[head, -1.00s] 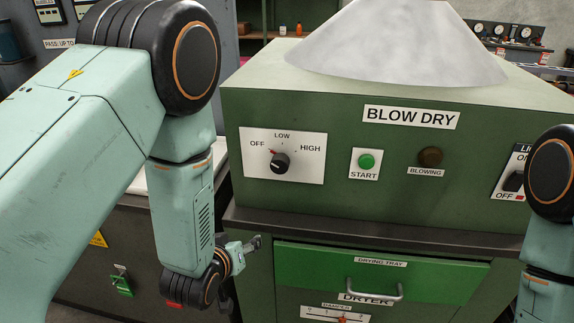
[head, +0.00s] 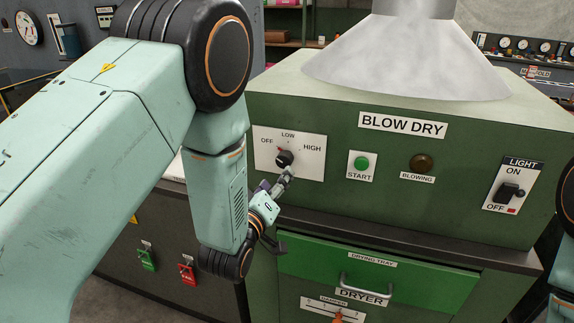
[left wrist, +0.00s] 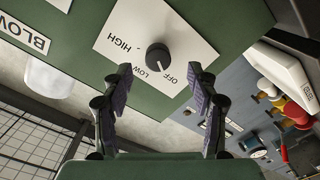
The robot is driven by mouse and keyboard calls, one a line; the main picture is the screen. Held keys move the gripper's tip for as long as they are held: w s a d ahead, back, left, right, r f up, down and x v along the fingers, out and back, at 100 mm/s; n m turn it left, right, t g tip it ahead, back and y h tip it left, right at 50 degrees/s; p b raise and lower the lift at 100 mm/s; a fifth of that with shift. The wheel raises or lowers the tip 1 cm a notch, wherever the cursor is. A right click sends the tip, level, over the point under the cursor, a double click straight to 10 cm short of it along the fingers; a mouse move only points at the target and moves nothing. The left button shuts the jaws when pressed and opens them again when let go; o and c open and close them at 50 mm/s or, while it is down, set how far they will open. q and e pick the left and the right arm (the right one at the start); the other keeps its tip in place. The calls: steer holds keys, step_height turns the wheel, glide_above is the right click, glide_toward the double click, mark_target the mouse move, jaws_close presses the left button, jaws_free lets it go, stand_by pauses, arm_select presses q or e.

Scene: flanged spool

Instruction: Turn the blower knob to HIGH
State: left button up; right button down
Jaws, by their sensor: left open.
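The blower knob (head: 284,158) is a round black knob on a white plate (head: 311,160) marked OFF, LOW and HIGH, on the front of the green BLOW DRY box. Its pointer appears to be on the OFF side, near a small red mark. My left gripper (head: 283,181) is just below and in front of the knob, not touching it as far as I see. In the left wrist view my open left gripper (left wrist: 160,76) has its two fingers apart, with the knob (left wrist: 158,57) between and beyond the tips. My right gripper is out of view.
A green START button (head: 361,164), a dark BLOWING lamp (head: 423,162) and a LIGHT switch (head: 510,192) are right of the plate. A dark ledge (head: 400,238) juts out below, above the drying tray handle (head: 367,292). A metal hood (head: 405,60) stands on top.

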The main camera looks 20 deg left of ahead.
mark_target(283, 163)
arm_select(q)
steer(key=w, duration=0.2)
steer(key=w+a+n, duration=0.1)
steer(key=shift+r, duration=0.35)
steer(key=w, duration=0.2)
steer(key=w+d, duration=0.1)
steer(key=w, duration=0.1)
steer(key=shift+w, duration=0.2)
steer(key=shift+w+a, duration=0.25)
steer(key=shift+w, duration=0.15)
steer(key=shift+d, duration=0.3)
steer(key=shift+c, duration=0.7)
steer(key=shift+a, duration=0.2)
steer(key=c, duration=1)
